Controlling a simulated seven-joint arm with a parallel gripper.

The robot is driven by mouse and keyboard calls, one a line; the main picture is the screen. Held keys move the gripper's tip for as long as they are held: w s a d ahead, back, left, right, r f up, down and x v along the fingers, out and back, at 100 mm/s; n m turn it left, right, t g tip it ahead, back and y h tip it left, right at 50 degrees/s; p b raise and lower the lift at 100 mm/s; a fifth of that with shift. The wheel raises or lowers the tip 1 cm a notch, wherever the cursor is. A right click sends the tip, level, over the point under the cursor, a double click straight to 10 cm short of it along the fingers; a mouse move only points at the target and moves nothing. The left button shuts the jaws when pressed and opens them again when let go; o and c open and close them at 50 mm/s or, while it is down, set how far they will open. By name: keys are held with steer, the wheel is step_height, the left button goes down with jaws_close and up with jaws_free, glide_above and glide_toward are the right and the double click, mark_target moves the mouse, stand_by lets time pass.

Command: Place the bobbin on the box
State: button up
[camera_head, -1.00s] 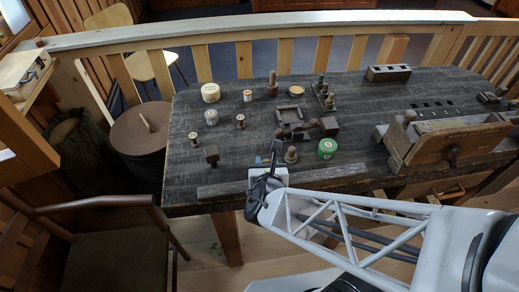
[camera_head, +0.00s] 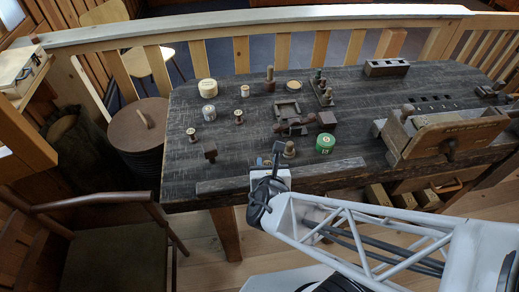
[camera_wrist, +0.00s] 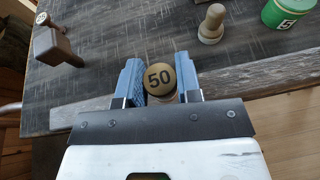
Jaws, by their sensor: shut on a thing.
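My gripper (camera_wrist: 161,82) shows in the wrist view with its two blue fingers closed on a bobbin (camera_wrist: 160,77). The bobbin's tan round end, marked 50, faces the camera; the rest of it is mostly hidden. In the head view my gripper (camera_head: 274,158) is at the table's front edge, and I cannot make out the bobbin there. I cannot tell for sure which thing is the box. A small square open dark wooden box (camera_head: 287,104) sits mid-table, and a round green container (camera_head: 325,143) stands right of my gripper.
A pale turned peg (camera_wrist: 211,24) stands just beyond my gripper. A dark block with a peg (camera_wrist: 54,44) is to the left. Small spools (camera_head: 192,135) and round pale containers (camera_head: 205,86) stand at the table's left. A large wooden vise (camera_head: 450,135) fills the right front. Bare tabletop lies left of centre.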

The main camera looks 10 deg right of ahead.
steer(key=shift+w+r, duration=0.1)
steer(key=shift+w, duration=0.05)
steer(key=shift+w+a+r, duration=0.15)
steer(key=shift+w+r, duration=0.3)
steer(key=shift+w, duration=0.2)
steer(key=w+a+r+m+g+h, duration=0.1)
steer(key=w+a+r+m+h, duration=0.15)
steer(key=w, duration=0.45)
steer(key=w+a+r+m+g+h, duration=0.1)
steer(key=w+r+m+h, duration=0.2)
steer(key=w, duration=0.4)
steer(key=w+a+f+m+g+h, duration=0.1)
steer(key=w+a+m+g+h, duration=0.2)
steer(key=w+a, duration=0.4)
steer(key=shift+w+f+m+g+h, duration=0.4)
steer(key=shift+w+m+h, duration=0.3)
steer(key=shift+w, duration=2.15)
steer(key=shift+a, duration=0.1)
glide_above(207, 84)
steer(key=shift+f, duration=0.75)
